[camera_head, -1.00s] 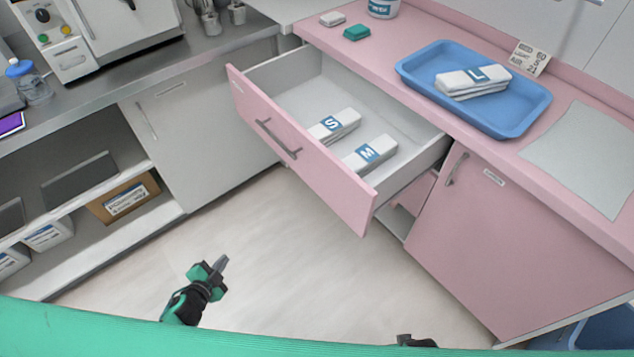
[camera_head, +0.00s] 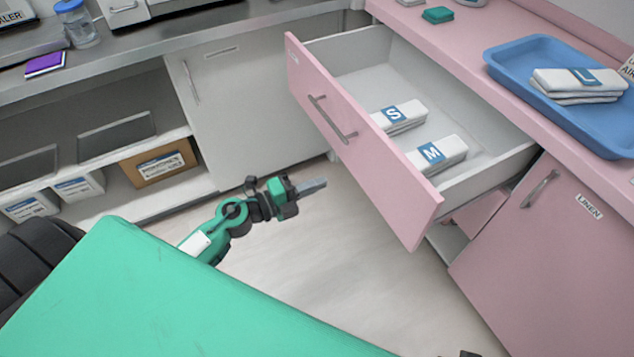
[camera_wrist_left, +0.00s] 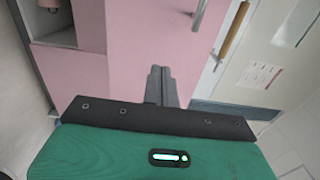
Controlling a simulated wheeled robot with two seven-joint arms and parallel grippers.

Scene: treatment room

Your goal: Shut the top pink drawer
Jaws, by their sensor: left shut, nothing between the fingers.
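The top pink drawer (camera_head: 362,135) is pulled well out from the pink cabinet, with a grey bar handle (camera_head: 332,119) on its front. Inside it lie a white folded pack marked S (camera_head: 399,118) and one marked M (camera_head: 437,153). My left gripper (camera_head: 318,186) is shut and empty, in front of the drawer front and lower in the picture, apart from it. In the left wrist view its closed fingers (camera_wrist_left: 161,84) point toward a pink cabinet panel. Only a small dark bit of my right gripper (camera_head: 470,354) shows at the bottom edge.
A blue tray (camera_head: 507,65) with a pack marked L (camera_head: 580,82) stands on the pink counter. The pink linen door (camera_head: 560,260) below is closed. A grey counter with open shelves and a cardboard box (camera_head: 158,163) is at left. Floor between is clear.

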